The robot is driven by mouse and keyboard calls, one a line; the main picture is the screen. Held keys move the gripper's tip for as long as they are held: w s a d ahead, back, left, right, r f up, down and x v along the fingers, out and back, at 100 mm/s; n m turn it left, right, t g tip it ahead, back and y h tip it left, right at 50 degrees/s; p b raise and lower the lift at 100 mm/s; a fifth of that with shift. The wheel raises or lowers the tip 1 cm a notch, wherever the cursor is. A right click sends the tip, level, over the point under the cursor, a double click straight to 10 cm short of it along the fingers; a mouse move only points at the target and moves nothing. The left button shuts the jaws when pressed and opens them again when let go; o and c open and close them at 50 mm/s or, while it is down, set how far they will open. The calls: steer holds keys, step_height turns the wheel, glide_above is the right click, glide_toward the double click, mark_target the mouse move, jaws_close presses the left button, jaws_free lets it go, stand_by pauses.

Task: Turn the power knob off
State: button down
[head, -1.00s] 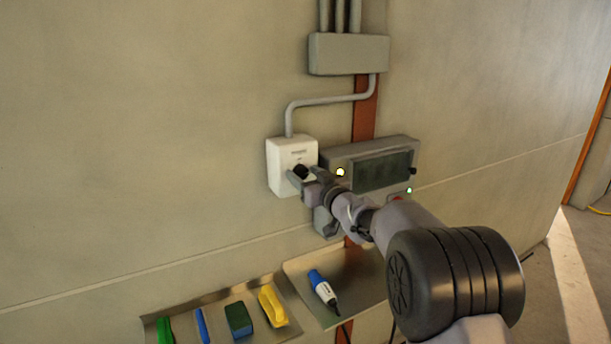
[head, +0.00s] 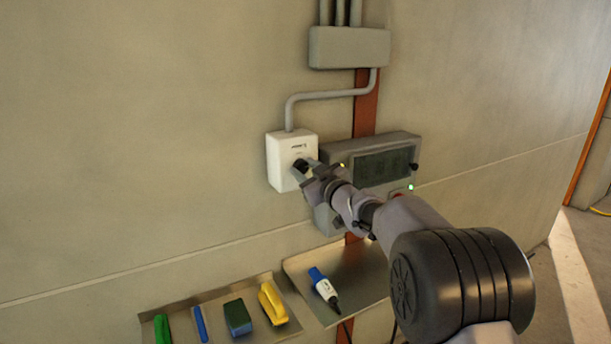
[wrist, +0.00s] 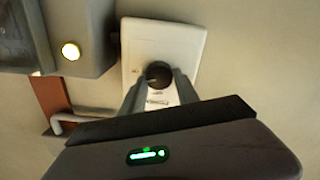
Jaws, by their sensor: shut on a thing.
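The power knob (wrist: 158,74) is a round black knob on a white wall box (wrist: 185,40). In the head view the knob (head: 300,165) shows as a dark spot on the front of the white box (head: 284,150), partly hidden by my fingers. My gripper (wrist: 158,84) has its two fingers on either side of the knob and is shut on it. In the head view my gripper (head: 304,169) reaches the box from the right. The knob's pointer mark cannot be made out.
A grey control panel (head: 400,145) with a dark screen stands right of the white box, close to my wrist. Its yellow lamp (wrist: 70,51) is lit. Below, a metal tray (head: 183,308) holds several tools. A blue and white tool (head: 323,287) lies on another tray.

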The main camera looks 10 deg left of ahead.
steer(key=n+b, duration=0.1)
steer(key=n, duration=0.1)
steer(key=n+b, duration=0.1)
steer(key=n, duration=0.1)
steer(key=n+b, duration=0.2)
steer(key=n, duration=0.1)
steer(key=shift+s+a+f, duration=0.1)
steer(key=shift+f, duration=0.15)
steer(key=n+b, duration=0.2)
steer(key=n, duration=0.1)
steer(key=shift+n, duration=0.4)
steer(key=shift+n+b, duration=0.7)
steer(key=shift+n, duration=0.8)
steer(key=c, duration=0.9)
jaws_free()
steer(key=shift+c, duration=0.2)
steer(key=v, duration=1.7)
steer(key=shift+s, duration=0.2)
